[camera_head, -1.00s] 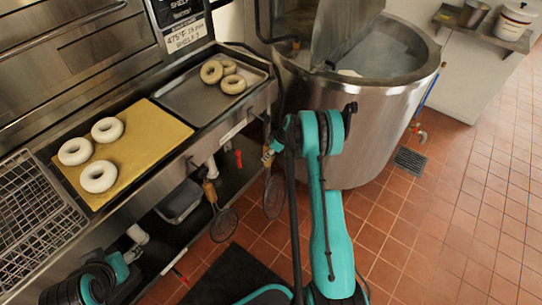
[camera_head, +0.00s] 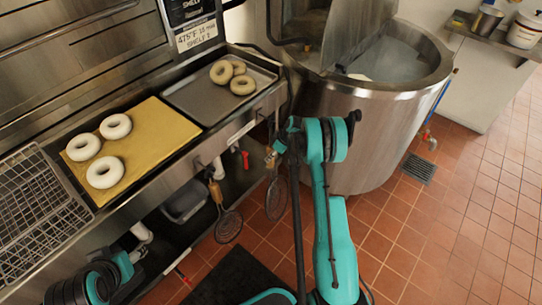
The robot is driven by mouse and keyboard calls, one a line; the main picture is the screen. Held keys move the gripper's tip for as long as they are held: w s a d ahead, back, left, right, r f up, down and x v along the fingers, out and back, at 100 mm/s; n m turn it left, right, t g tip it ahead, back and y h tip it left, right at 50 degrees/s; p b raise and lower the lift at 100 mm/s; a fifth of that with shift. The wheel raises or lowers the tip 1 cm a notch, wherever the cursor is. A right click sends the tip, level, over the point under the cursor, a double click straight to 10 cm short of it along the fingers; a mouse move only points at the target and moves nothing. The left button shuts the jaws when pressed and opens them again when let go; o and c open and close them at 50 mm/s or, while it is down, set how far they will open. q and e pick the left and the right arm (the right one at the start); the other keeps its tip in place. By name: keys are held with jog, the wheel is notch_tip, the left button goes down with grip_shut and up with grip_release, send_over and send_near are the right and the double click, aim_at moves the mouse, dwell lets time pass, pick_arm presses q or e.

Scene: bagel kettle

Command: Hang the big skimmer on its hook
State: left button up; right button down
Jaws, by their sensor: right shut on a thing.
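My right gripper (camera_head: 272,157), at the end of the teal arm, is small in the view and partly hidden by the arm's black link. It is shut on the handle of a skimmer, whose round mesh head (camera_head: 276,198) hangs down below it. The skimmer hangs upright in front of the counter's edge, left of the kettle. A second skimmer (camera_head: 228,226) with a wooden handle hangs to its left below the counter. I cannot make out the hook or whether the held skimmer touches it. My left arm shows at the lower left, but its gripper is out of view.
A large steel kettle (camera_head: 370,130) stands right of the held skimmer. The steel counter bears a yellow board (camera_head: 150,135) with bagels, a metal tray (camera_head: 205,105) with bagels, and wire racks (camera_head: 35,215). A dark mat (camera_head: 238,275) lies below. Tiled floor is open on the right.

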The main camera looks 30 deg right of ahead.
jog(key=c, duration=1.2)
grip_release()
jog(key=v, duration=1.2)
jog(key=s+a+r+m+h, duration=0.15)
jog(key=s+a+r, duration=0.25)
jog(key=a+r, duration=0.55)
jog(key=s+a+r+m+t+h, duration=0.1)
jog(key=s+a+r+m, duration=0.1)
jog(key=s+a+r, duration=0.5)
jog(key=s+a+r+m+t, duration=0.1)
jog(key=s+a+r+m, duration=0.2)
jog(key=s, duration=0.5)
jog(key=shift+m+t+h, duration=0.25)
jog(key=shift+m+t, duration=0.2)
jog(key=shift+t, duration=0.15)
jog(key=s+a, duration=0.1)
jog(key=s, duration=0.2)
jog(key=s+a, duration=0.1)
jog(key=s, duration=0.2)
jog(key=s+a, duration=0.1)
jog(key=s, duration=0.3)
jog(key=shift+a+f, duration=0.15)
jog(key=shift+f, duration=0.1)
